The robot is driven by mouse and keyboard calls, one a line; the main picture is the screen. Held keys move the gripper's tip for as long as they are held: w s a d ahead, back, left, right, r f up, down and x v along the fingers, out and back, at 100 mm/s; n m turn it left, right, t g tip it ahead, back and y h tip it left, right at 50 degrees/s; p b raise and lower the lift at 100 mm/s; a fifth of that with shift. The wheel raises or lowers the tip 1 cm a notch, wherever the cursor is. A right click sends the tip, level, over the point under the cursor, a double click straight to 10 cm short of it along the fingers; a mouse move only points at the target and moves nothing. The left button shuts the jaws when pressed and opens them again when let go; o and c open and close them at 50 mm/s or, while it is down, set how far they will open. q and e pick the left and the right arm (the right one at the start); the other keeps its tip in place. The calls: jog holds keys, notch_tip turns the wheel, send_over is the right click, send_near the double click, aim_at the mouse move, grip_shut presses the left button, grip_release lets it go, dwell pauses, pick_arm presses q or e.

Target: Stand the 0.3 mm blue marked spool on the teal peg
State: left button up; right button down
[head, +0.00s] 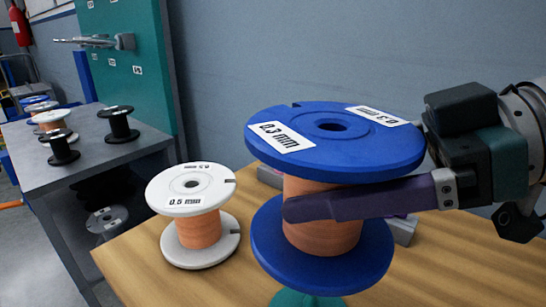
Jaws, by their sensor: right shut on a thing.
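The blue spool (330,140) marked 0.3 mm, with copper-coloured wire, is large in the head view, right of centre. It looks roughly upright. My right gripper (335,206) reaches in from the right and is shut on it, with one purple finger across the wire between the flanges. The other finger is mostly hidden behind the spool. A teal piece (308,299) shows just below the lower blue flange, apparently part of the teal peg. The spool hides the rest of it, so I cannot tell whether they touch. My left gripper is not in view.
A white 0.5 mm spool (193,215) stands on the wooden table (140,262), left of the blue spool. A grey bench (100,160) at the left holds black, blue and white spools. A teal panel (140,85) with a metal fitting (95,42) stands behind it.

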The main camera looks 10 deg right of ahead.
jog(key=shift+f, duration=0.15)
dwell(0.5)
dwell(0.5)
jog(key=shift+b, duration=0.4)
dwell(0.5)
jog(key=shift+f, duration=0.15)
notch_tip(320, 180, down, 3)
jog(key=b, duration=0.3)
dwell(0.3)
dwell(0.8)
